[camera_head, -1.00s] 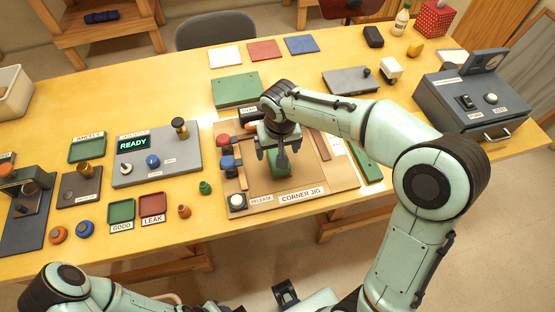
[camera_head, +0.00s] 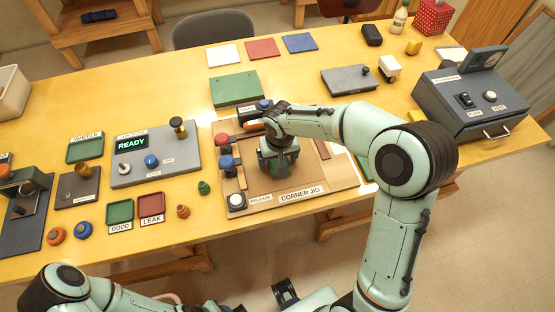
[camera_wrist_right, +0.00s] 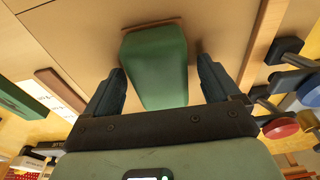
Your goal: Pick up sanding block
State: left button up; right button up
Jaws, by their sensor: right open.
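The sanding block, a green block with a rounded top and a thin brown base, is in the right wrist view (camera_wrist_right: 156,66). It rests on the tan board of the corner jig (camera_head: 290,200). My right gripper (camera_head: 280,160) is over the jig and hides most of the block in the head view. In the right wrist view my right gripper's fingers (camera_wrist_right: 161,72) are open, one on each side of the block, with gaps showing. My left gripper does not show clearly; only part of that arm is at the lower left.
Red and blue knobs (camera_head: 227,162) stand on the jig's left side, with a white release button (camera_head: 236,200) at its front left. A green board (camera_head: 236,90) lies behind the jig. A grey READY device (camera_head: 155,155) stands left.

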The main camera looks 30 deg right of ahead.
jog(key=shift+f+b, duration=0.25)
jog(key=shift+b, duration=0.05)
dwell(0.5)
jog(key=c, duration=1.1)
